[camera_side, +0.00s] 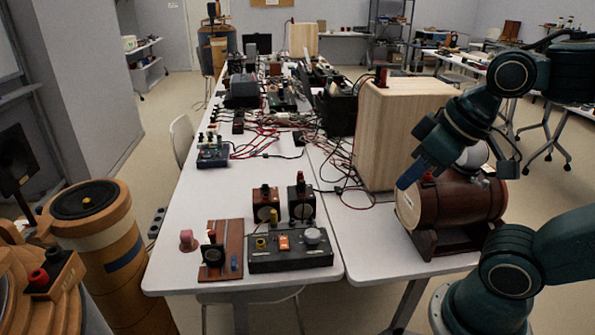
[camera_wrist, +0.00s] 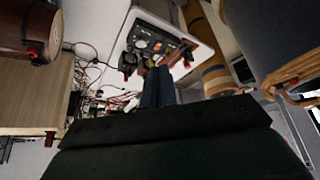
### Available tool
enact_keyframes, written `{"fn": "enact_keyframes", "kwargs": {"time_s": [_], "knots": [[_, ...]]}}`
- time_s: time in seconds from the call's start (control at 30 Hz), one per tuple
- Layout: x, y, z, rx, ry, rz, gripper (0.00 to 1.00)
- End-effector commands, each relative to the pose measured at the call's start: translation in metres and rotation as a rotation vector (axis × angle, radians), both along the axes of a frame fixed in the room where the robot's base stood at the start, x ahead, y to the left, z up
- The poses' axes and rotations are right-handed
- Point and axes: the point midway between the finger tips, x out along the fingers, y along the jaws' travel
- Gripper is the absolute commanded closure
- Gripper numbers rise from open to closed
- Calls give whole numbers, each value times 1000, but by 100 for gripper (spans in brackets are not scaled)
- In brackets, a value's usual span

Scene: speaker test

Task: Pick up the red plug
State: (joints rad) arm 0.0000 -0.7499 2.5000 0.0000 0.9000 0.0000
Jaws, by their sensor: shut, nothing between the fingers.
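My gripper (camera_side: 404,183) is shut and empty. Its blue fingers point down and to the left, in front of the pale wooden box and by the left end of the brown wooden barrel (camera_side: 463,203). In the wrist view the fingers (camera_wrist: 157,72) lie together. A small red piece (camera_side: 427,176) sits on top of the barrel, close to the fingertips in the side view; a red piece (camera_wrist: 38,55) also shows at the barrel in the wrist view. Another red plug-like piece (camera_side: 381,76) stands on the pale box. I cannot tell which is the red plug.
The pale wooden box (camera_side: 402,140) stands tall behind the fingers. A black control panel (camera_side: 290,257) and a brown board (camera_side: 222,250) lie on the white table's (camera_side: 180,275) near end. Many cables and devices crowd farther back. A wooden cylinder (camera_side: 98,235) stands left.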

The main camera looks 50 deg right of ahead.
Motion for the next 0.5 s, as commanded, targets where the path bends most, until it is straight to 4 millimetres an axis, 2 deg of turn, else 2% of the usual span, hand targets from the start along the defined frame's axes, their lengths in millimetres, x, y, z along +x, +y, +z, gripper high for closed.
{"fn": "enact_keyframes", "kwargs": {"time_s": [0.07, 0.1, 0.3, 0.5], "knots": [[0, 0, 0, 0, 0, 0, 100], [0, 0, 0, 0, 0, 0, 96], [0, 0, 0, 0, 0, 0, 57], [0, 0, 0, 0, 0, 0, 55]]}}
